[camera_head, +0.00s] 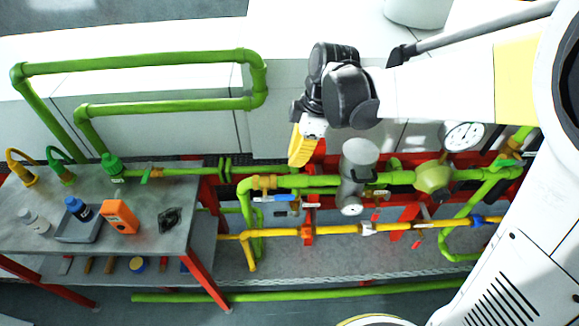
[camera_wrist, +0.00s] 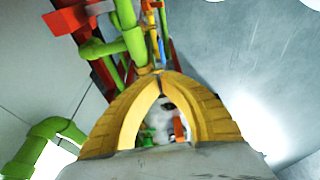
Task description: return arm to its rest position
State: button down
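My arm reaches in from the right in the head view, with white links and dark joints. My gripper (camera_head: 297,162) hangs at its end, yellow fingers downward, in front of the pipe rack's upper left part. In the wrist view the two yellow fingers of my gripper (camera_wrist: 160,74) arch together and their tips meet. Only background shows through the gap between them, so it is shut and holds nothing. From the head view I cannot tell whether the fingers touch the red frame behind them.
Green pipes (camera_head: 165,107), a yellow pipe (camera_head: 340,231), a pressure gauge (camera_head: 463,135) and a grey valve body (camera_head: 357,172) crowd around the arm. A metal table (camera_head: 170,187) at left bears an orange meter (camera_head: 120,216), a grey tray (camera_head: 80,233) and bottles.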

jog(key=s+d+f+m+t+h+b, duration=0.1)
jog(key=s+d+f+m+t+b, duration=0.2)
jog(key=s+d+m+b, duration=0.3)
jog(key=s+d+f+m+t+h+b, duration=0.1)
jog(key=s+d+f+m+t+b, duration=0.2)
jog(key=s+d+m+b, duration=0.4)
jog(key=shift+m+t+h+b, duration=0.35)
jog(key=shift+m+t+h, duration=0.05)
jog(key=shift+m, duration=1.9)
jog(key=shift+d, duration=0.1)
